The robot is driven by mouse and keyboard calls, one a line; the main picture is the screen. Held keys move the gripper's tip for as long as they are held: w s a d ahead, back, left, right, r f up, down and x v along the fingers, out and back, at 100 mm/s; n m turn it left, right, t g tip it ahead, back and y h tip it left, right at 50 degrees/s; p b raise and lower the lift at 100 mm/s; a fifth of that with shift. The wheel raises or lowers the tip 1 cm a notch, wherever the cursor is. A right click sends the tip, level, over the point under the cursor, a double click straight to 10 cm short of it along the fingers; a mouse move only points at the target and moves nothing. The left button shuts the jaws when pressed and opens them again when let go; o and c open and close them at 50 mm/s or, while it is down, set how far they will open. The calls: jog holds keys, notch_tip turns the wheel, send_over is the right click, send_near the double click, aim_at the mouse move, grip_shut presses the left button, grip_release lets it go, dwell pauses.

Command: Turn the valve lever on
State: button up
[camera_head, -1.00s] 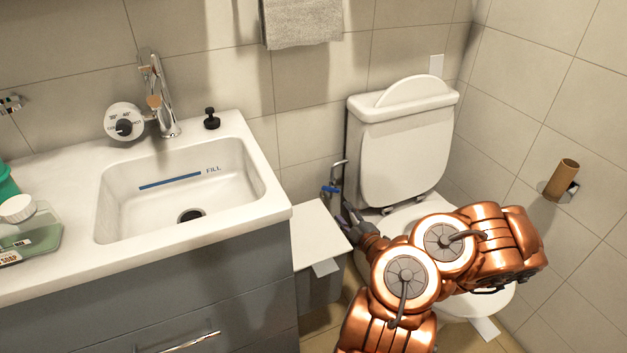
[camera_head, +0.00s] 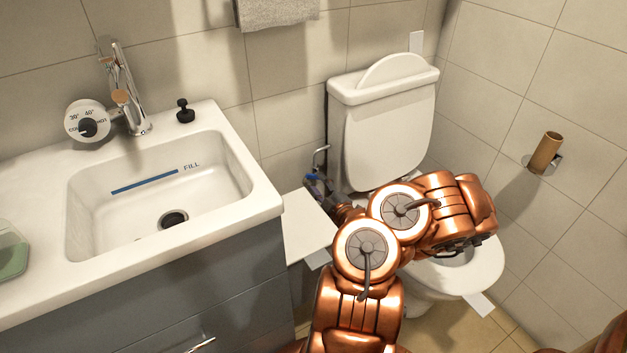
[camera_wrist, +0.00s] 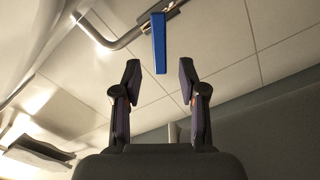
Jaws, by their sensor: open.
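The blue valve lever (camera_wrist: 159,43) hangs from a valve on a metal pipe (camera_wrist: 122,40) in the wrist view. My gripper (camera_wrist: 161,75) is open and empty, its two dark fingers spread apart. The lever appears between and beyond the fingertips, with no contact visible. In the head view my gripper (camera_head: 319,186) reaches in close to the valve beside the toilet. There, only a small blue bit of the lever (camera_head: 312,177) shows; the fingers hide most of it.
The toilet (camera_head: 386,125) stands right of the valve. The washbasin counter (camera_head: 262,205) and a white bin lid (camera_head: 303,226) are on the left. The tiled wall is close behind the valve. A paper-roll holder (camera_head: 546,153) is on the right wall.

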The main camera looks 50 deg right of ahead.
aim_at(312, 177)
jog(key=shift+b+x, duration=0.45)
jog(key=shift+x, duration=1.35)
jog(key=shift+c, duration=0.3)
grip_shut()
